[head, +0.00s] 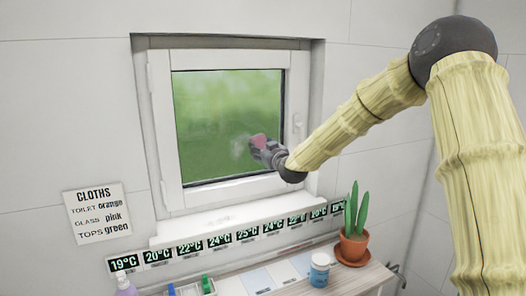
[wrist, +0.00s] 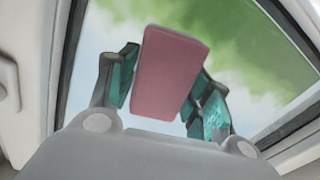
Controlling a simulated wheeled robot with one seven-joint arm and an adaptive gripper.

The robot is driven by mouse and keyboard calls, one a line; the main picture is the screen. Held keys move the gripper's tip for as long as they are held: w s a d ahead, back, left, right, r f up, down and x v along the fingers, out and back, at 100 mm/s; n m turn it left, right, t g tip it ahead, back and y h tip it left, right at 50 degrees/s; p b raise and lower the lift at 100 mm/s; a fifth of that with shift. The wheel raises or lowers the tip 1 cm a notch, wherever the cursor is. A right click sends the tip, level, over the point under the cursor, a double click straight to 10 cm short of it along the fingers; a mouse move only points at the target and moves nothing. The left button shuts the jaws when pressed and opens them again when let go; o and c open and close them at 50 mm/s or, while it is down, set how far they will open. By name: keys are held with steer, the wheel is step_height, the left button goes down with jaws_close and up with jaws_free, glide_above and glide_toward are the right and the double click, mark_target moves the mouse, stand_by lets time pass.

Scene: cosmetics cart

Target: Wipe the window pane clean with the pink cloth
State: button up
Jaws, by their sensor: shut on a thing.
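The window pane (head: 215,110) shows blurred green, with a pale smudge near its lower right, around the cloth. The pane (wrist: 245,25) also shows in the wrist view, with green and whitish areas. My gripper (head: 262,146) is at the lower right of the pane. It is shut on the pink cloth (head: 258,141). In the wrist view the cloth (wrist: 170,72) looks like a flat pink pad between the two teal-padded fingers. The cloth is at or close to the glass; I cannot tell whether it touches.
A white frame and sill (head: 225,222) surround the window. A sign (head: 97,213) says glass pink. Temperature labels (head: 190,247) line the wall below. A potted cactus (head: 353,240), a blue-labelled jar (head: 320,270) and a bottle (head: 125,287) stand on the shelf below.

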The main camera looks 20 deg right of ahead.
mark_target(235, 147)
steer(key=shift+a, duration=0.15)
steer(key=shift+a+r+b, duration=0.1)
steer(key=shift+a+b, duration=0.25)
steer(key=shift+a, duration=0.65)
steer(key=shift+a, duration=0.1)
steer(key=shift+a+b, duration=0.35)
steer(key=shift+a, duration=0.7)
steer(key=shift+s+a, duration=0.1)
steer(key=shift+a, duration=0.95)
steer(key=shift+b, duration=0.3)
steer(key=shift+a, duration=0.15)
steer(key=shift+a, duration=0.95)
